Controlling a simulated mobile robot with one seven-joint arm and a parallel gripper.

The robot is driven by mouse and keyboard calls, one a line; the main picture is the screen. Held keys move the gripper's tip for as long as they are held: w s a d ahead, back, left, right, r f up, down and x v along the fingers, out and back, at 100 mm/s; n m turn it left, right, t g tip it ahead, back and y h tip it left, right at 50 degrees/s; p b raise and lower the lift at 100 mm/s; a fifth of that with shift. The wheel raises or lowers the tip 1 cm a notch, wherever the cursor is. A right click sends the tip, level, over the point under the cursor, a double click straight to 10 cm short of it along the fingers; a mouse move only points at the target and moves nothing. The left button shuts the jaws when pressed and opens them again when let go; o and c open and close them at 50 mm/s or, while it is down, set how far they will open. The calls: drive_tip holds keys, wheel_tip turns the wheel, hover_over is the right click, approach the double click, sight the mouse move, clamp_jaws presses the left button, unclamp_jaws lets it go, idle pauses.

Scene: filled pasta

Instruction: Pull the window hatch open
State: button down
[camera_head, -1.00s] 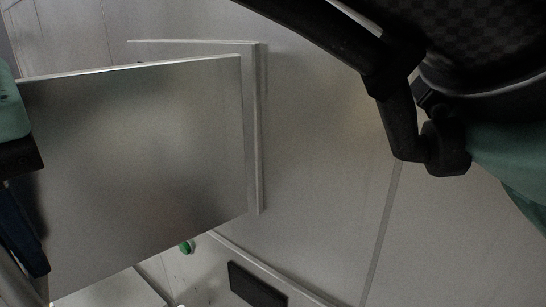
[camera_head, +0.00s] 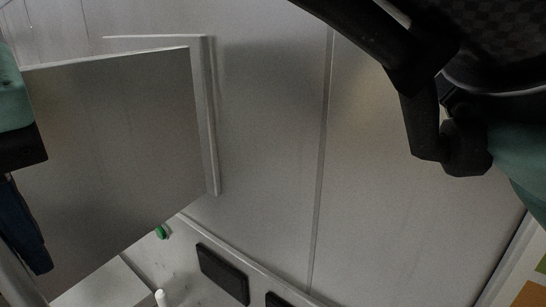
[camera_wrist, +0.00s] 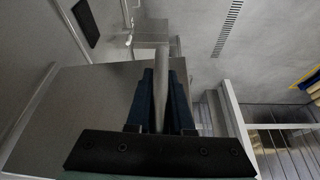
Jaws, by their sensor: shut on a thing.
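The window hatch (camera_head: 120,150) is a flat grey metal panel at the left of the head view. It stands swung out from the wall, with a strip of its frame (camera_head: 210,120) along its right edge. In the wrist view the panel (camera_wrist: 75,110) spreads out behind and to the left of the fingers. My gripper (camera_wrist: 161,95) is shut on the hatch's round metal handle bar (camera_wrist: 161,65), which runs between its two dark blue fingers.
A plain metal wall (camera_head: 265,130) with a vertical seam fills the middle of the head view. Below are a green knob (camera_head: 162,232), a dark rectangular plate (camera_head: 222,273) and a small white object (camera_head: 161,297). The wrist view shows a floor grate (camera_wrist: 227,28) and open floor.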

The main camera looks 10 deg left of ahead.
drive_tip(key=shift+s+a+f, duration=0.1)
drive_tip(key=shift+s+f, duration=0.05)
drive_tip(key=shift+s, duration=0.15)
drive_tip(key=c, duration=1)
unclamp_jaws()
drive_tip(key=shift+s, duration=0.1)
drive_tip(key=shift+o, duration=1)
drive_tip(key=shift+s+a, duration=0.1)
drive_tip(key=shift+s, duration=0.2)
drive_tip(key=shift+w, duration=0.3)
drive_tip(key=shift+s+r+p, duration=0.1)
drive_tip(key=shift+r+p, duration=0.25)
drive_tip(key=shift+r, duration=0.2)
wheel_tip(320, 180, up, 9)
drive_tip(key=p, duration=0.8)
drive_tip(key=shift+r, duration=0.15)
